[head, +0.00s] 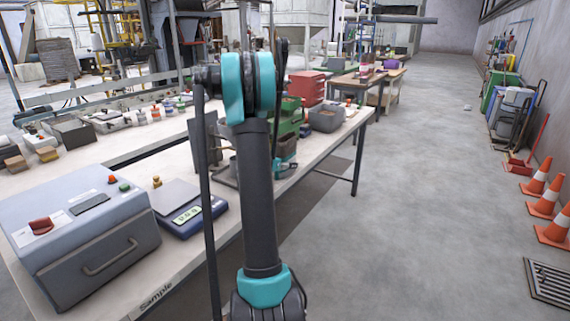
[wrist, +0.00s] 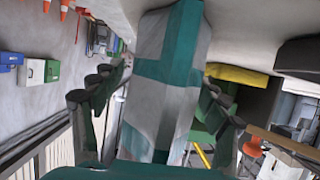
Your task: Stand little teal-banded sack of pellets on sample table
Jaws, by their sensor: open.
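The little sack (wrist: 170,72), pale grey with crossing teal bands, fills the middle of the wrist view. My gripper (wrist: 160,85) is open, with one dark finger on each side of the sack. I cannot tell whether either finger touches it. I cannot make out the sack in the head view, where my arm blocks part of the scene. The sample table (head: 182,262) is the long pale bench at left, with "Sample" on its front edge.
A grey-blue machine (head: 85,235) and a scale (head: 188,210) stand on the sample table's near end. Green bins (head: 290,118), a grey bin (head: 326,118) and a red box (head: 307,87) stand farther along. The floor aisle at right is clear, with orange cones (head: 545,195) by the wall.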

